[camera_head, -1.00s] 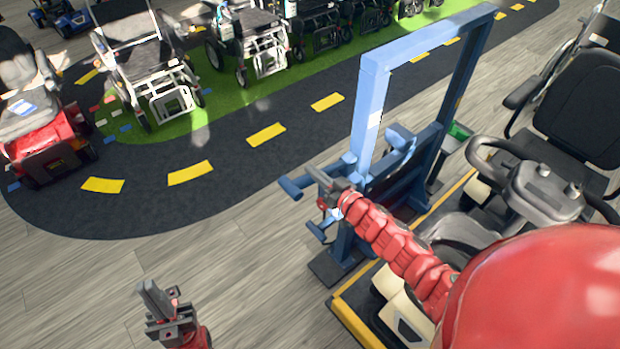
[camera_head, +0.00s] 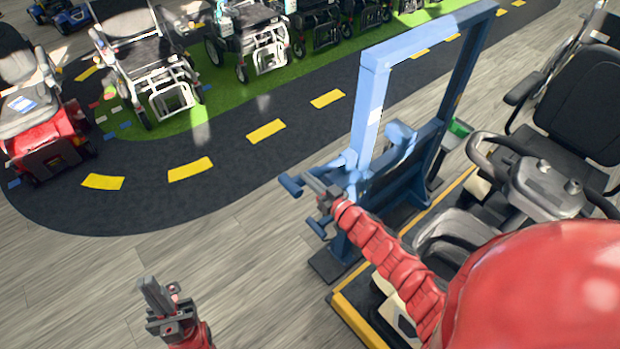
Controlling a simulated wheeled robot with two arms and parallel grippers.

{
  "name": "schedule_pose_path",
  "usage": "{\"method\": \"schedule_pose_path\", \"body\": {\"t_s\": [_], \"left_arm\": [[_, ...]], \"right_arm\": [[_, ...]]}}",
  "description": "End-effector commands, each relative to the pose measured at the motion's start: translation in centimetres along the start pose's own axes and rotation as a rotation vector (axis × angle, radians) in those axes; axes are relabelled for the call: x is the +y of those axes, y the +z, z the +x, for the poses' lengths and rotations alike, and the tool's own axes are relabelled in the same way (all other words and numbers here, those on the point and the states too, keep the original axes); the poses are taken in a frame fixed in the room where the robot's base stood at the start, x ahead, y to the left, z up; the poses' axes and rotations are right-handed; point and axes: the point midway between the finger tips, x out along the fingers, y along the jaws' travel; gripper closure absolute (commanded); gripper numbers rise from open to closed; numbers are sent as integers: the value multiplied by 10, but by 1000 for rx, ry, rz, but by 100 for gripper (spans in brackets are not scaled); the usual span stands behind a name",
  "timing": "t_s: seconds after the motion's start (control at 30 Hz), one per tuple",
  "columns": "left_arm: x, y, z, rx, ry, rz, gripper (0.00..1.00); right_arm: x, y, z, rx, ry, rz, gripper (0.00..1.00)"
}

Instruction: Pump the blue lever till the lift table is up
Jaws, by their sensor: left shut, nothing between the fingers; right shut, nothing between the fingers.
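A blue lever with a round grip (camera_head: 291,185) sticks out to the left from the blue frame (camera_head: 372,105). The lift table (camera_head: 352,318) is a low platform with a yellow edge at the foot of the frame, with a scooter (camera_head: 545,190) on it. My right gripper (camera_head: 306,177) is shut and empty, its fingertips at the lever just right of the grip; I cannot tell whether they touch. My red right arm hides part of the frame and table. My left gripper (camera_head: 146,282) is shut and empty, low at the left over bare floor.
A second, lower blue handle or pedal (camera_head: 318,226) sticks out below the lever. A red scooter (camera_head: 45,135) and several wheelchairs stand in a row along the back. The grey floor between my grippers is clear.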

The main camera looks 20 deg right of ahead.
Motion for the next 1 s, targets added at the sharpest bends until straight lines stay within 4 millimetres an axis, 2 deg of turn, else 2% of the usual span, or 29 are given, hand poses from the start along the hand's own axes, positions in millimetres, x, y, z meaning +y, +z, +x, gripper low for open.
{"method": "schedule_pose_path", "body": {"t_s": [0.17,0.4,0.6,0.8,1.0], "left_arm": [[1,4,-22,0,0,0,100],[3,11,-63,0,0,0,100],[4,15,-88,0,0,0,100],[5,17,-99,0,0,0,100],[5,17,-103,0,0,0,100]], "right_arm": [[-2,20,1,3,1,-70,100],[-1,58,3,0,13,-241,100],[3,82,4,-1,21,-375,100],[7,97,4,-2,22,-416,100],[9,103,5,-1,21,-415,100]]}}
